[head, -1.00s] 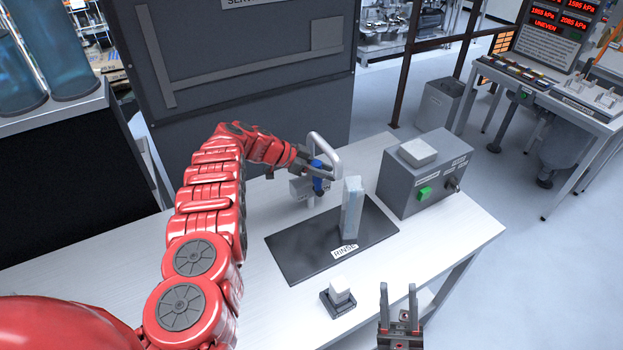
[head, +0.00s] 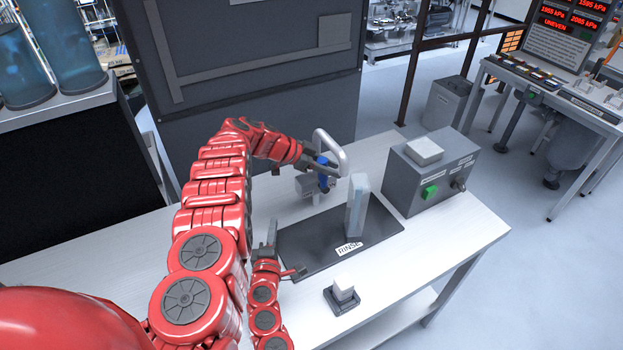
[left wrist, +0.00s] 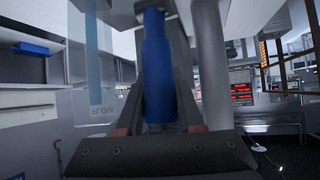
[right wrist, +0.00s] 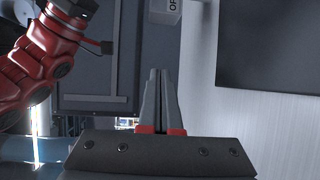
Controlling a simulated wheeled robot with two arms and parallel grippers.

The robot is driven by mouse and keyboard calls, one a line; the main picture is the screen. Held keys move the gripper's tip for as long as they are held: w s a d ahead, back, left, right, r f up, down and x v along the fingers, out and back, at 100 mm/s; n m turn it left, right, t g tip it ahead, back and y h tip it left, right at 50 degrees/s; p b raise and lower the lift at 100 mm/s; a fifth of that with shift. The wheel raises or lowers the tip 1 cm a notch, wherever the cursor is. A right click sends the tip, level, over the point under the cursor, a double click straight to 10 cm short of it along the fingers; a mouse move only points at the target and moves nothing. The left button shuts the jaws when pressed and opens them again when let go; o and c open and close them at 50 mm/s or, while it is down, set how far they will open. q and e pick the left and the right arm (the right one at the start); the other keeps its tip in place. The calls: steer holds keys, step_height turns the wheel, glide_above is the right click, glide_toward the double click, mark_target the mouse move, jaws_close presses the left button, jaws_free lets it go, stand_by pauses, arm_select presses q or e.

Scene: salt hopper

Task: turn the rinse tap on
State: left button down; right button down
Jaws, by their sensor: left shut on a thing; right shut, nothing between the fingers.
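The rinse tap (head: 341,152) has a curved grey spout and a blue handle (head: 323,178), and stands behind a dark mat (head: 303,262) labelled RINSE. My left gripper (head: 316,168) is shut on the blue handle. In the left wrist view the blue handle (left wrist: 158,70) stands upright between the fingers. My right gripper (head: 272,232) is at the mat's left edge, short of the tap. In the right wrist view its fingers (right wrist: 161,78) are together with nothing between them. A label starting with "O" is cut off at the top there.
A translucent grey upright block (head: 357,207) stands on the mat. A grey control box (head: 425,185) with a green button is at the right of the table. A white cube on a small dark base (head: 342,298) is in front. A dark cabinet (head: 250,70) rises behind.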

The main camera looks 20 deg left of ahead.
steer(key=d+r+m+t+h, duration=0.25)
steer(key=d+r+h, duration=0.2)
steer(key=r, duration=0.25)
steer(key=w+d, duration=0.2)
steer(key=w, duration=1.1)
steer(key=shift+w+r, duration=0.2)
steer(key=shift+r, duration=0.1)
steer(key=shift+m, duration=0.25)
